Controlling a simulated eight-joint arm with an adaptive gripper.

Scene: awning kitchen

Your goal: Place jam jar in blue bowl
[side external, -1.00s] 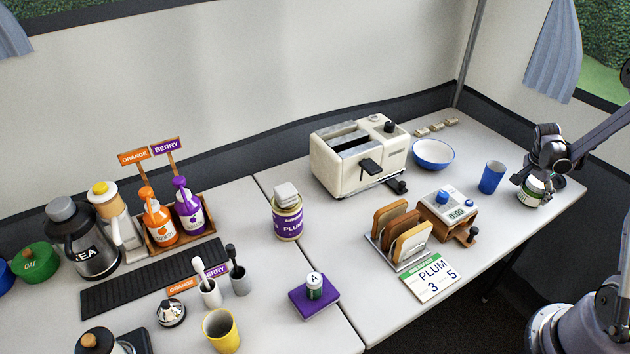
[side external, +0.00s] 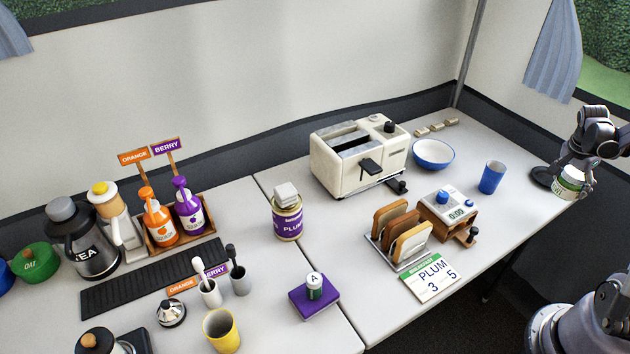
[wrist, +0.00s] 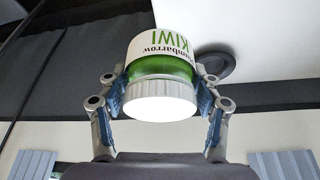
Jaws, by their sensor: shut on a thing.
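A kiwi jam jar (side external: 571,183) with a green and white label is held by my gripper (side external: 578,172) at the far right, by the table's right end, and looks lifted. In the wrist view the jar (wrist: 160,85) sits between both fingers of my gripper (wrist: 160,95), its KIWI lettering appearing upside down. A blue bowl (side external: 433,159) with a white inside stands empty behind the blue cup, well left of my gripper. A second jar, with a purple PLUM label (side external: 287,222), stands near the table's middle.
A blue cup (side external: 491,177) stands between the bowl and my gripper. A cream toaster (side external: 350,165) is left of the bowl. A timer box (side external: 448,217) and toast rack (side external: 400,240) stand in front. A dark round disc (side external: 541,178) lies beside the jar.

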